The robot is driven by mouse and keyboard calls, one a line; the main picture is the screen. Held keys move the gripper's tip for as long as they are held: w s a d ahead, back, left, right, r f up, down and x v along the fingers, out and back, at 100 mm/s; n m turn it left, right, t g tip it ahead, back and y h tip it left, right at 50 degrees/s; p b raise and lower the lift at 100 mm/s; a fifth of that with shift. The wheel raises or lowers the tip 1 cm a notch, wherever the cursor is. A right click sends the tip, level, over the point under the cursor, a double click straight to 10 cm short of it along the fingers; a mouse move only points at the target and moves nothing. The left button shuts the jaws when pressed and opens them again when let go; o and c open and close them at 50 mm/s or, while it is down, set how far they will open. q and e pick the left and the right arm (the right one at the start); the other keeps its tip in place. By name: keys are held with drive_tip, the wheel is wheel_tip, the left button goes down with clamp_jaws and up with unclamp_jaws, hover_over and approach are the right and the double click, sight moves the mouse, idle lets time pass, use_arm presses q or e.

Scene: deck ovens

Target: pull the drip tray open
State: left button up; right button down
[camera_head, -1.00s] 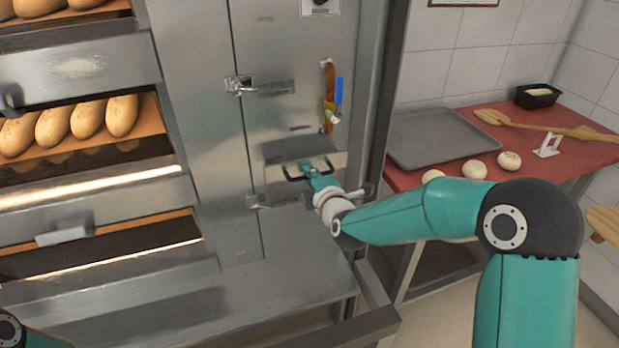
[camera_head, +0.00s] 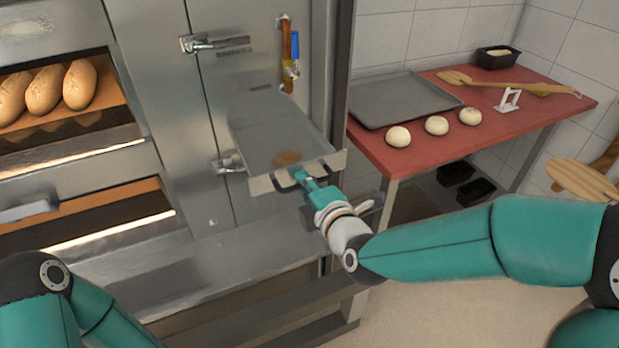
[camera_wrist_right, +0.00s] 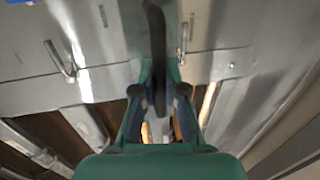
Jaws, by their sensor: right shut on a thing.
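The drip tray (camera_head: 275,139) is a shallow grey metal tray sticking out of the oven's steel front. A small brown patch lies on its floor near the front wall. A dark bar handle (camera_head: 284,188) is on its front face. My right gripper (camera_head: 303,178) is shut on this handle. In the right wrist view the dark handle (camera_wrist_right: 156,50) runs between the two fingers of my right gripper (camera_wrist_right: 158,95). My left arm shows at the lower left of the head view, but its gripper is out of view.
A blue-handled valve (camera_head: 295,50) and a door latch (camera_head: 205,43) are above the tray. Bread loaves (camera_head: 48,88) sit in the deck oven on the left. A red table (camera_head: 480,125) with a grey baking tray (camera_head: 405,99) and dough balls (camera_head: 437,125) stands at the right.

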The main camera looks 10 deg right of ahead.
drive_tip(key=shift+s+f, duration=0.2)
drive_tip(key=c, duration=1.2)
unclamp_jaws()
drive_tip(key=shift+w, duration=0.1)
drive_tip(key=shift+r, duration=0.1)
drive_tip(key=v, duration=0.7)
drive_tip(key=shift+s, duration=0.3)
drive_tip(key=shift+d, duration=0.15)
